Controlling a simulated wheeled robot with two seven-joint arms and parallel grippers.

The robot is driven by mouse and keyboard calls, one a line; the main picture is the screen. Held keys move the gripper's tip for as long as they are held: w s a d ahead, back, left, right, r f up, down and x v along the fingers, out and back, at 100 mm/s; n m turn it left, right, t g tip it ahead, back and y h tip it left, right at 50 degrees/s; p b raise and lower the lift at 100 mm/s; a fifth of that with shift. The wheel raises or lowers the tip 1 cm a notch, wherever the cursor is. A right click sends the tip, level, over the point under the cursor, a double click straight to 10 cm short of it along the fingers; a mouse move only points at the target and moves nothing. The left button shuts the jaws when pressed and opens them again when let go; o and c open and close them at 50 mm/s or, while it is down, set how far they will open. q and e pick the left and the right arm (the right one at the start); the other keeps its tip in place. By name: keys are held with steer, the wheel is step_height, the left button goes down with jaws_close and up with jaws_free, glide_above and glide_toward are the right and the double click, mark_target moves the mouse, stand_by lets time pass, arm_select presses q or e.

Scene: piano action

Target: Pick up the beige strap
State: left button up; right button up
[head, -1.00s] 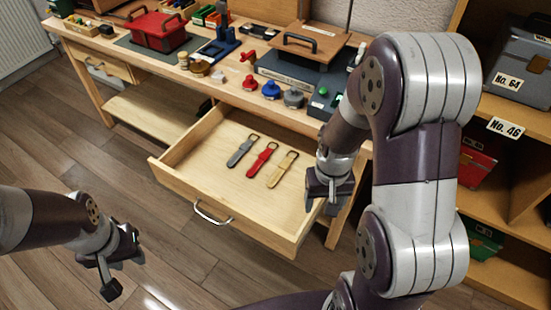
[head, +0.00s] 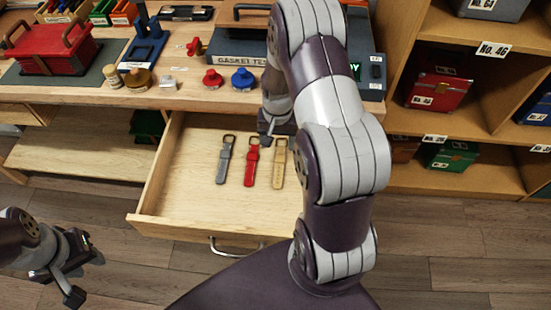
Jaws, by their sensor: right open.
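The beige strap (head: 279,163) lies flat in the open drawer (head: 191,190), the rightmost of three straps. The red strap (head: 251,166) and the grey strap (head: 225,160) lie to its left. My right gripper (head: 268,138) is above the drawer at the far end of the beige strap, close to its buckle. Its jaws are open but partly hidden by my arm, and I cannot tell whether they touch the strap. My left gripper (head: 74,278) is at the lower left over the floor, apart from the drawer, with its fingers spread and nothing between them.
A shelf (head: 480,125) with boxes stands at the right. My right arm hides the drawer's right side.

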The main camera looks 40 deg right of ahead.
mark_target(279, 165)
steer(key=f, duration=0.3)
steer(key=f+b, duration=0.1)
steer(key=f, duration=0.6)
steer(key=shift+s+d+f, duration=0.1)
steer(key=shift+d+f, duration=0.2)
steer(key=shift+d, duration=0.05)
steer(key=shift+r, duration=0.1)
steer(key=shift+c, duration=0.3)
steer(key=c, duration=1.1)
